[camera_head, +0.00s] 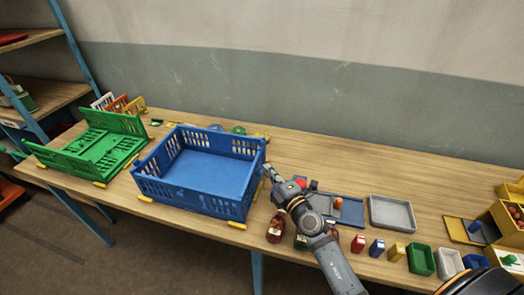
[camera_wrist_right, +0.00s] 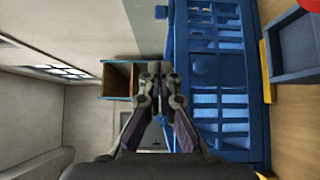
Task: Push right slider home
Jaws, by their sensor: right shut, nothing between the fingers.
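The blue crate (camera_head: 188,197) stands open on the table with its slotted walls up. My right gripper (camera_head: 268,170) is at the crate's right wall, near its far right corner. In the right wrist view the gripper (camera_wrist_right: 156,82) is shut and empty, close beside the blue slotted wall (camera_wrist_right: 220,100). I cannot tell whether the fingertips touch it. A yellow piece (camera_head: 258,190) shows beside the crate's right wall; a yellow strip also shows in the wrist view (camera_wrist_right: 268,85). I cannot tell which part is the right slider. My left gripper is not in view.
The table behind the grey tray is clear.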

